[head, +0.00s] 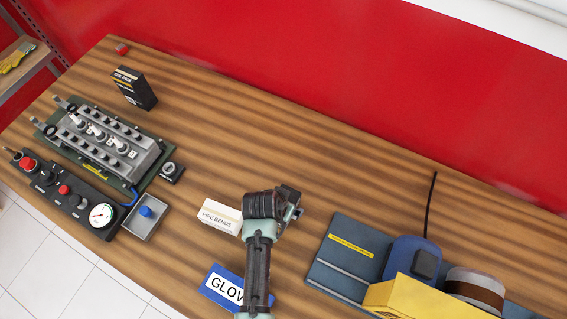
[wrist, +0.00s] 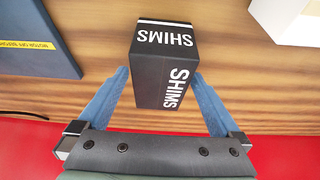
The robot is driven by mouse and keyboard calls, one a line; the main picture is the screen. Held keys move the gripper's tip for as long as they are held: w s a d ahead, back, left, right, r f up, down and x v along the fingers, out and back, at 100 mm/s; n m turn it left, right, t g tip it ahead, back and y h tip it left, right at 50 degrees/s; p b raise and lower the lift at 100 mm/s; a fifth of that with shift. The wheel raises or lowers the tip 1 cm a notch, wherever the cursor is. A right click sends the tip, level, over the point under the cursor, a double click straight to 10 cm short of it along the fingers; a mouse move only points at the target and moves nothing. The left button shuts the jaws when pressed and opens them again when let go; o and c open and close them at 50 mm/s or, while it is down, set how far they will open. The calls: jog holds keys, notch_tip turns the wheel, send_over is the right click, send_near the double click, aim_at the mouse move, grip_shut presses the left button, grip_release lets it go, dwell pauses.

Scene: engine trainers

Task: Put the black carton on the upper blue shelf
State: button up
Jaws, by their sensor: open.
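A black carton marked SHIMS (wrist: 165,70) with a white stripe is on the wooden bench in the wrist view. My gripper (wrist: 160,74) is open, with one blue finger on each side of this carton. I cannot tell whether the fingers touch it. In the head view my gripper (head: 290,203) is over the middle of the bench and hides the SHIMS carton. Another black carton (head: 135,88), with yellow and white markings, stands upright at the back left of the bench. No blue shelf is in view.
A white PIPE BENDS box (head: 220,216) and a blue GLOVES box (head: 228,288) are close to my arm. A blue-based trainer (head: 340,255) is at right, an engine trainer (head: 105,140) at left. A red wall (head: 330,80) backs the bench. The bench's back middle is clear.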

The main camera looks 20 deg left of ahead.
jog(key=shift+f, duration=0.25)
grip_shut()
jog(key=shift+r, duration=0.1)
dwell(0.6)
jog(key=shift+r, duration=0.1)
notch_tip(320, 180, up, 10)
jog(key=shift+r+b, duration=0.1)
jog(key=shift+b, duration=0.25)
notch_tip(320, 180, up, 7)
jog(key=p, duration=0.5)
jog(key=s+d+f+b, duration=0.2)
jog(key=d+f+b, duration=0.5)
jog(key=d, duration=0.5)
jog(key=shift+d+f, duration=0.25)
jog(key=shift+d, duration=0.1)
